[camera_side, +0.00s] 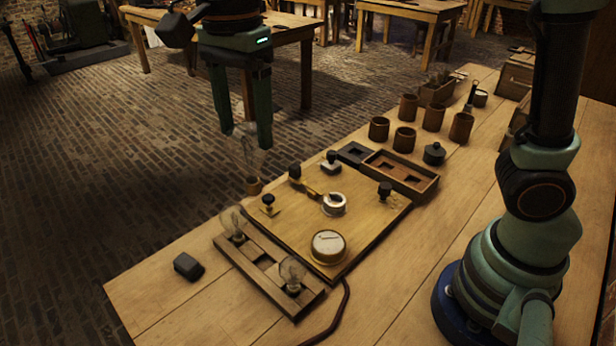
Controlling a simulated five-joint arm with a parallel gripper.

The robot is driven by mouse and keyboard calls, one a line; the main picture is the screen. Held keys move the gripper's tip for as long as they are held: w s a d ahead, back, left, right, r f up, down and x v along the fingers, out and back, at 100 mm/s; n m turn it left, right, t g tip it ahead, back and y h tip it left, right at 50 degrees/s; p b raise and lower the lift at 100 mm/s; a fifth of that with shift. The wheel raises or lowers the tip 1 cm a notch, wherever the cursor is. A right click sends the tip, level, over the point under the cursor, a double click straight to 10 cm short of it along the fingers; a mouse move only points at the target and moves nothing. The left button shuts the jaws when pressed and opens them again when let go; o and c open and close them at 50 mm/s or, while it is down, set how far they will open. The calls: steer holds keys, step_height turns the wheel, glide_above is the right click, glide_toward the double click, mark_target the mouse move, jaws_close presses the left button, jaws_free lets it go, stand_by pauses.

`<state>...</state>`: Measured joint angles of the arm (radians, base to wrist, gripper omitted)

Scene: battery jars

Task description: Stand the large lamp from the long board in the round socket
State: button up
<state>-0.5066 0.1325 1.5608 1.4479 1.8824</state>
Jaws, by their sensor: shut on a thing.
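My gripper (246,140) is shut on the large lamp, a clear glass bulb (250,160) with a brownish base (253,186) hanging below. The lamp is about upright, in the air beyond the far left edge of the wooden panel. The long board (228,246) lies at the front left of the bench. Two smaller glass lamps (291,270) stand on it, one near each end, with bare slots between. A white round socket (334,204) sits near the middle of the panel (300,215), right of and below the held lamp in the picture.
A round brass-rimmed dial (328,246) sits on the panel's near part. A divided wooden tray (400,172), several brown jars (405,139) and a dark block (188,266) surround the panel.

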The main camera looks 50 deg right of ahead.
steer(key=d+f+m, duration=0.2)
steer(key=d+f, duration=0.3)
steer(key=d, duration=0.5)
steer(key=d+f+m, duration=0.3)
steer(key=d+f, duration=0.3)
steer(key=d, duration=0.5)
steer(key=shift+a+f, duration=0.15)
steer(key=shift+f, duration=1.05)
steer(key=shift+a+f, duration=0.15)
steer(key=shift+f, duration=1.6)
steer(key=o, duration=1.3)
steer(key=shift+c, duration=0.2)
step_height(320, 180, up, 11)
steer(key=shift+n, duration=0.3)
